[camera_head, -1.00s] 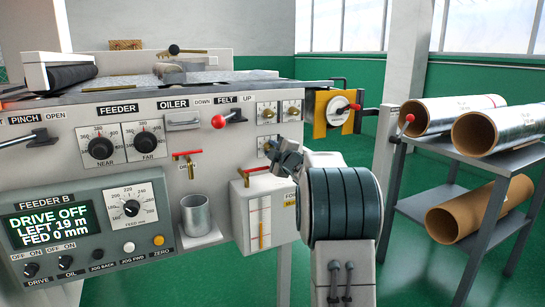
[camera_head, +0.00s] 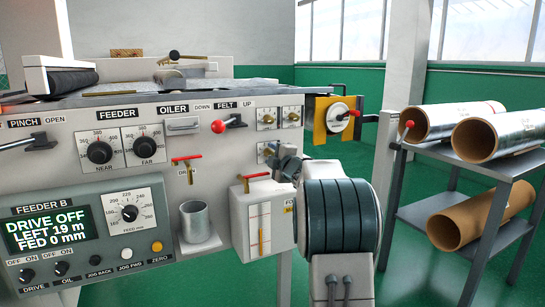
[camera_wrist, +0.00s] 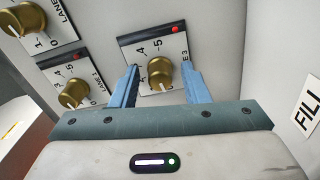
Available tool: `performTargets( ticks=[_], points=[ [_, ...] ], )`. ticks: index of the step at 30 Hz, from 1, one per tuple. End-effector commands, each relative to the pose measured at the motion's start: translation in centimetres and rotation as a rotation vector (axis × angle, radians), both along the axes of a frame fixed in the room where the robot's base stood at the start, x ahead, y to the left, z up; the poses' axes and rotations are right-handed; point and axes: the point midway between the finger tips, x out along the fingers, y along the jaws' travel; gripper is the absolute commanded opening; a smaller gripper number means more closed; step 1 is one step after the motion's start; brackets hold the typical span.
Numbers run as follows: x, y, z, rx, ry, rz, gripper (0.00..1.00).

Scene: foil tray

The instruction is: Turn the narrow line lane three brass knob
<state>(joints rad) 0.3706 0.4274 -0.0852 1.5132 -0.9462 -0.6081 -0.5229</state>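The lane three brass knob (camera_wrist: 160,77) sits on a small white plate with a dark-edged label ending in "E 3", a red dot and numerals near 4 and 5, in the wrist view. My gripper (camera_wrist: 160,82) is open, one blue finger on each side of this knob, with a small gap showing on both sides. In the head view my gripper (camera_head: 287,163) is close to the machine's front panel at the lower knob plate (camera_head: 267,149), which it partly hides.
Two other brass knobs, one on the lane 1 plate (camera_wrist: 74,94) and one at the upper left (camera_wrist: 24,19), are close by. The felt lever (camera_head: 228,124), a red-handled valve (camera_head: 187,160) and a sight-glass box (camera_head: 262,222) surround the arm. A roll rack (camera_head: 480,165) stands right.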

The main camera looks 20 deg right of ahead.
Motion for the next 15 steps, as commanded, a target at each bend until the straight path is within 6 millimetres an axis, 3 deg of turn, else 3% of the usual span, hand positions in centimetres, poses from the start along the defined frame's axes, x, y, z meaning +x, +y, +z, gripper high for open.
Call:
performTargets(
  ticks=[10, 15],
  points=[
    [-0.2, 0.0, 0.0, 0.001, 0.000, 0.000, 0.48],
    [-1.6, -0.1, 0.1, 0.001, 0.000, -0.001, 0.48]
  ],
)
